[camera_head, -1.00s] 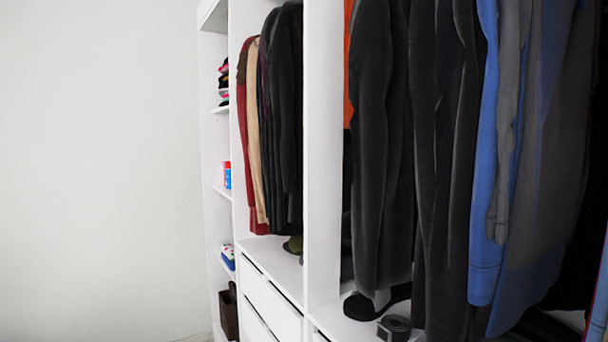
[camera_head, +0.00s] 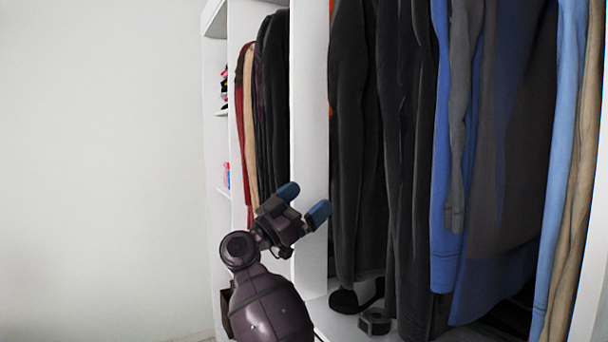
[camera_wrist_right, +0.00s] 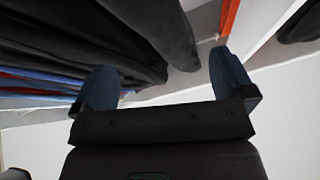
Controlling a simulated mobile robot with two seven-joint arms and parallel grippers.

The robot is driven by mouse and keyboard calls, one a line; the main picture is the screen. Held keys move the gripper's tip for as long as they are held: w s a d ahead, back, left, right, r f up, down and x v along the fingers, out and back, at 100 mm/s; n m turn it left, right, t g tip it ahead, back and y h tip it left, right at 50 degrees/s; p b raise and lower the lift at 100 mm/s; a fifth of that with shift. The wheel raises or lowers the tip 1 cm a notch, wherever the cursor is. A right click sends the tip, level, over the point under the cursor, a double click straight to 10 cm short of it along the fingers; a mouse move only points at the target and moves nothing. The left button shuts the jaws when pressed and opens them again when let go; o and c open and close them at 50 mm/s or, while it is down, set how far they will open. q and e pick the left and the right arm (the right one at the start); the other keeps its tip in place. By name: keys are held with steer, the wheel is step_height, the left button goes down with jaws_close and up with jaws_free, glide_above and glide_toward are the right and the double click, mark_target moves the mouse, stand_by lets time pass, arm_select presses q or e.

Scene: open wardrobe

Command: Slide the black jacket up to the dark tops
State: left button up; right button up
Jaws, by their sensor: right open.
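Several dark garments hang in the right section of the wardrobe in the head view. A black jacket (camera_head: 352,150) hangs at the left of that section, close to the white divider. Another dark garment (camera_head: 408,170) hangs just right of it. Which one is the task's jacket I cannot tell. Dark tops (camera_head: 273,110) also hang in the left section, beyond the divider. My right gripper (camera_head: 304,202) is open and empty, in front of the divider and left of the black jacket. In the right wrist view its blue fingertips (camera_wrist_right: 165,85) are apart, with dark cloth beyond them. My left gripper is not in view.
The white divider (camera_head: 310,110) stands between the two sections. Blue garments (camera_head: 443,170) and a tan one (camera_head: 577,190) hang further right. A rolled dark belt (camera_head: 374,321) lies on the wardrobe floor. Free room lies in front of the white wall at left.

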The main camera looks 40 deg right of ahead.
mark_target(344, 168)
step_height(344, 168, up, 6)
steer(key=n+y, duration=0.2)
steer(key=y, duration=0.4)
steer(key=d, duration=0.7)
steer(key=s+d+p, duration=0.1)
steer(key=d, duration=0.2)
steer(key=shift+d+r, duration=0.1)
steer(key=shift+d, duration=0.3)
steer(key=shift+c, duration=0.3)
steer(key=c, duration=1.2)
steer(key=shift+s, duration=0.1)
steer(key=shift+s+a, duration=0.15)
steer(key=shift+s, duration=0.55)
steer(key=o, duration=1.3)
steer(key=shift+c, duration=0.2)
steer(key=shift+s, duration=0.1)
